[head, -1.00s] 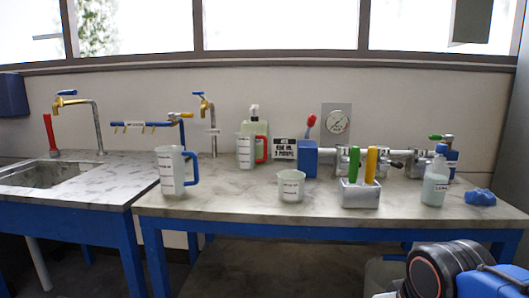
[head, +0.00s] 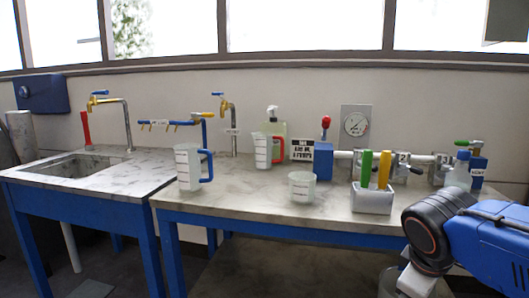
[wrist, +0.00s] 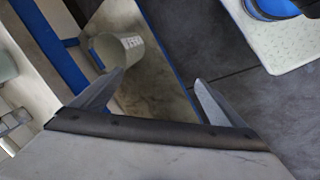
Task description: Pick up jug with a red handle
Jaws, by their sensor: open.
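The jug with a red handle (head: 264,150) stands upright towards the back of the right-hand table. It is translucent white with dark markings, and its red handle faces right. A similar jug with a blue handle (head: 188,167) stands to its left, nearer the front edge. In the wrist view my gripper (wrist: 160,88) is open, its two grey fingers wide apart with nothing between them. The gripper itself is outside the head view, where my arm shows at the lower right. I cannot make out the red-handled jug in the wrist view.
A handleless beaker (head: 302,187) stands right of the red-handled jug, nearer the front. A soap bottle (head: 272,122) stands behind the jug. A metal holder (head: 372,198) with green and yellow handles stands further right. The sink table (head: 110,187) is at left.

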